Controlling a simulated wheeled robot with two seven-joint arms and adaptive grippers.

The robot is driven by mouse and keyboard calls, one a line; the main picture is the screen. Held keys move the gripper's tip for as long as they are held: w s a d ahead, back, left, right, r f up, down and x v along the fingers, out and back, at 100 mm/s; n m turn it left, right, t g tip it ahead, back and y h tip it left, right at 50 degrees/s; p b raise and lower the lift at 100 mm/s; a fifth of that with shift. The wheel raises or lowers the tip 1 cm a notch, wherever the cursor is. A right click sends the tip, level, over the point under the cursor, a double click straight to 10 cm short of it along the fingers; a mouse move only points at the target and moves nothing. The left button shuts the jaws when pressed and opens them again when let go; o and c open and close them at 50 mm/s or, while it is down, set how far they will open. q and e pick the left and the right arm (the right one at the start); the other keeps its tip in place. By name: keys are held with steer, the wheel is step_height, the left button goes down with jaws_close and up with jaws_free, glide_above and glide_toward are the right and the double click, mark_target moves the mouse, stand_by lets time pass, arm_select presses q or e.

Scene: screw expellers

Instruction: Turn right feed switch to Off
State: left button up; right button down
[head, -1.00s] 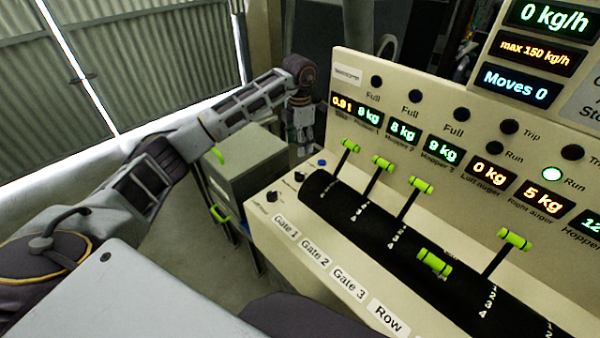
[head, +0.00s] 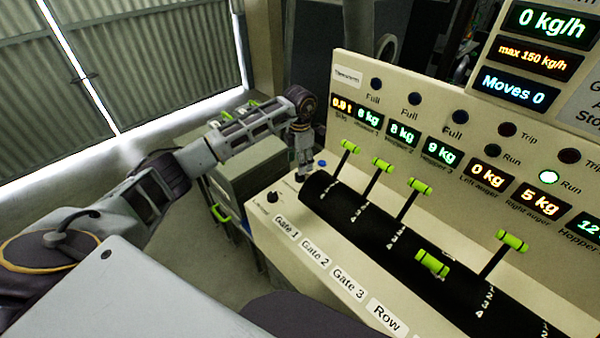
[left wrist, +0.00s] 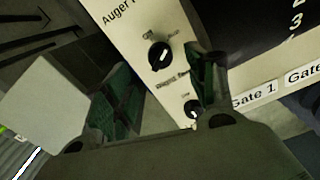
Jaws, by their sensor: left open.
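Two black rotary knobs sit on the left end of the cream console. In the left wrist view one knob (left wrist: 159,56) with a white pointer mark lies between my fingers, under lettering that starts "Auger". In the head view one knob (head: 272,197) shows; the other is hidden behind my left gripper (head: 304,170). That gripper is open, pointing down above the panel; contact cannot be told. My right gripper is not in view.
A blue button (head: 322,163) sits right beside my left gripper. Green-handled levers (head: 381,165) rise from the black curved cover to the right. A grey cabinet (head: 250,165) stands left of the console.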

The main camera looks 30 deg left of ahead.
arm_select(q)
steer(key=shift+f+p, duration=0.4)
steer(key=shift+f, duration=2.7)
steer(key=c, duration=1.1)
steer(key=shift+o, duration=0.2)
steer(key=shift+n, duration=0.5)
steer(key=n, duration=0.5)
steer(key=shift+b, duration=0.4)
steer(key=shift+n, duration=3)
